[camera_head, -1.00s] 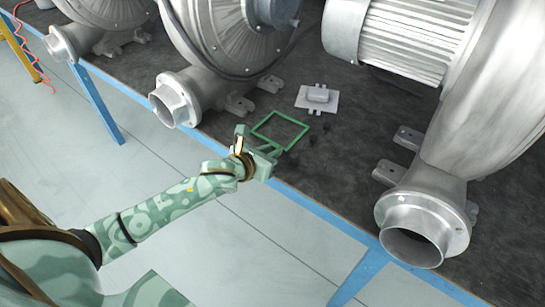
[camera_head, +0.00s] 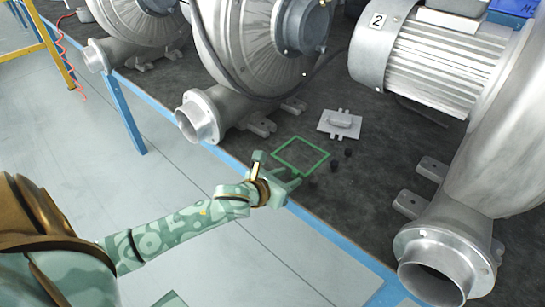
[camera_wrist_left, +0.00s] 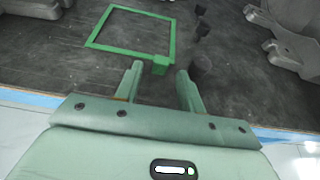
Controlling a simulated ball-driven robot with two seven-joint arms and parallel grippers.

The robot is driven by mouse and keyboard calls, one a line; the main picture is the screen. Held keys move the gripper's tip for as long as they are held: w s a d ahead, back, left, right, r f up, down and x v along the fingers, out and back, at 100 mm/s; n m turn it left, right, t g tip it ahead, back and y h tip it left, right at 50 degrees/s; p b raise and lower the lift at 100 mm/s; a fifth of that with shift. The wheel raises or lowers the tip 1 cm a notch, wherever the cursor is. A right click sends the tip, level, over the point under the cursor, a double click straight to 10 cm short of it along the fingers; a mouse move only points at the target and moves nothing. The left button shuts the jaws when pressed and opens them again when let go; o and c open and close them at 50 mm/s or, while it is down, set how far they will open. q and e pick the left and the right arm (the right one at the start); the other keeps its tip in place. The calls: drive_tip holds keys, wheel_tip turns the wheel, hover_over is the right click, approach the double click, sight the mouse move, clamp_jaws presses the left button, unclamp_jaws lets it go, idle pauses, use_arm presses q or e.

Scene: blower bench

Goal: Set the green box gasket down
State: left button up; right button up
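The green box gasket (camera_head: 318,167) is a thin square frame that looks flat on the dark bench top, near its front edge. It also shows in the left wrist view (camera_wrist_left: 128,50), with a small tab at its near side. My left gripper (camera_head: 277,173) is at the gasket's near corner. In the left wrist view its two fingers (camera_wrist_left: 160,72) are spread, with the tab between or just beyond their tips and a gap to each finger. My right gripper is not in view.
A grey cover plate (camera_head: 340,124) lies behind the gasket. Several small dark knobs (camera_head: 348,153) stand right of it. A blower outlet (camera_head: 200,118) is at left, and a large blower (camera_head: 440,250) stands at right. The bench's blue edge (camera_head: 320,228) runs in front.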

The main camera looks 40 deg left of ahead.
use_arm(q)
drive_tip(key=d+p+v, duration=0.1)
drive_tip(key=p+v, duration=0.2)
drive_tip(key=v, duration=0.6)
drive_tip(key=s+a+f+n+g+y, duration=0.1)
drive_tip(key=s+a+f+n+g, duration=0.1)
drive_tip(key=s+f+n, duration=0.45)
drive_tip(key=s+a+f+n+g, duration=0.2)
drive_tip(key=s+f+n, duration=0.15)
drive_tip(key=f, duration=0.65)
drive_tip(key=s+a+f+n+g+y, duration=0.15)
drive_tip(key=s+f+n, duration=0.3)
drive_tip(key=f, duration=0.45)
drive_tip(key=s+d+f+n+g, duration=0.35)
drive_tip(key=s+f+n, duration=0.7)
drive_tip(key=s, duration=0.45)
drive_tip(key=s+d+f+n+g+p, duration=0.1)
drive_tip(key=s+d+n+g, duration=0.1)
drive_tip(key=s, duration=0.6)
drive_tip(key=s+d+f+n+g+h+p, duration=0.1)
drive_tip(key=s+d+n, duration=0.3)
drive_tip(key=s, duration=0.5)
drive_tip(key=shift+f+n+g+p, duration=0.5)
drive_tip(key=shift+n+g, duration=0.2)
drive_tip(key=shift+n, duration=0.5)
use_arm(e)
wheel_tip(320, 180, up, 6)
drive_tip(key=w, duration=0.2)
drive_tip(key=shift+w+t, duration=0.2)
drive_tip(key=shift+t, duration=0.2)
